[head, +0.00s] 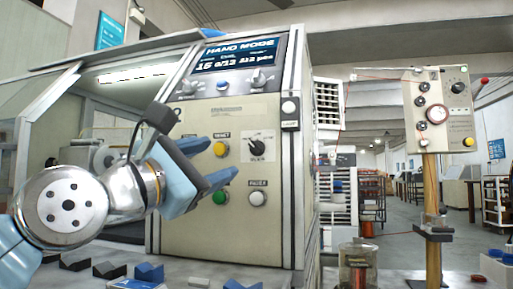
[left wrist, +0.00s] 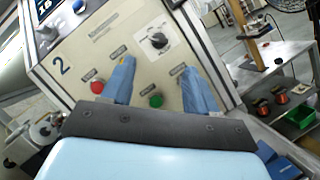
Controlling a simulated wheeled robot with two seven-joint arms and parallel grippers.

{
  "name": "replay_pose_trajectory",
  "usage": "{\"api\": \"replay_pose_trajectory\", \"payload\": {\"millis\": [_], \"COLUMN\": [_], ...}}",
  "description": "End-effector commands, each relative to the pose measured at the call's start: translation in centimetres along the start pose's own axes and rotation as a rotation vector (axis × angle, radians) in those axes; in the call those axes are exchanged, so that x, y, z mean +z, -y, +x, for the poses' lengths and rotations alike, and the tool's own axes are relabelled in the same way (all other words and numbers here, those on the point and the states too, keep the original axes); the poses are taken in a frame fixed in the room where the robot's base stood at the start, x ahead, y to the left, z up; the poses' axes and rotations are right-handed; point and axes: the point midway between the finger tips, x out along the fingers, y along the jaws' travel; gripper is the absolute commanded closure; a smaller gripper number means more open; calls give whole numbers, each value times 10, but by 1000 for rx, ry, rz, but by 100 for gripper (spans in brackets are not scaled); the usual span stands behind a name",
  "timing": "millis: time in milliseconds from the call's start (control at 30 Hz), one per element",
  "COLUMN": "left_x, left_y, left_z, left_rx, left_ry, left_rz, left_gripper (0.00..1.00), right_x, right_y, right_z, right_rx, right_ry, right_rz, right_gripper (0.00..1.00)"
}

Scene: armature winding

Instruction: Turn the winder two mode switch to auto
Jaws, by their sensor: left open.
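The winder's beige panel (head: 288,228) stands in front of me, and the left wrist view shows a large number 2 (left wrist: 62,68) on it. A black rotary switch (head: 257,146) sits on a white plate at the panel's upper right; it also shows in the left wrist view (left wrist: 158,40). The screen (head: 236,54) above reads HAND MODE. My left gripper (head: 221,161) is open and empty, left of and slightly below the switch in the head view. In the left wrist view the switch lies beyond the gap between the fingertips (left wrist: 158,68), apart from them.
A red button (left wrist: 97,87) shows in the left wrist view. Blue and black blocks (head: 150,272) lie below. A post-mounted box (head: 438,110) stands at right.

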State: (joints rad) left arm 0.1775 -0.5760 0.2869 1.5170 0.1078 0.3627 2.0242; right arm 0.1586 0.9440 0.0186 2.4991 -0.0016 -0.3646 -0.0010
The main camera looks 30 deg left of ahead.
Motion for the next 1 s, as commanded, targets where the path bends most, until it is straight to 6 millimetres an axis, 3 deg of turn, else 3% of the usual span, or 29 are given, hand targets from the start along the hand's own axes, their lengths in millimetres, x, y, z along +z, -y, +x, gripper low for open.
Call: {"api": "replay_pose_trajectory", "payload": {"millis": [300, 500, 933, 1000], "left_x": [1, 0, -1, -1], "left_y": [-2, -1, 0, 0], "left_z": [75, 107, 118, 118], "left_rx": [-3, -2, -1, -1], "left_ry": [-2, -2, 0, 0], "left_rz": [1, 2, 2, 2], "left_gripper": [41, 41, 41, 50], "right_x": [3, 3, 3, 3], "right_y": [13, 18, 18, 18], "right_z": [-19, -28, -30, -30], "right_rx": [-8, -10, -10, -10], "right_ry": [8, 10, 10, 10], "right_rz": [-8, -10, -11, -10], "right_gripper": [100, 100, 100, 100]}}
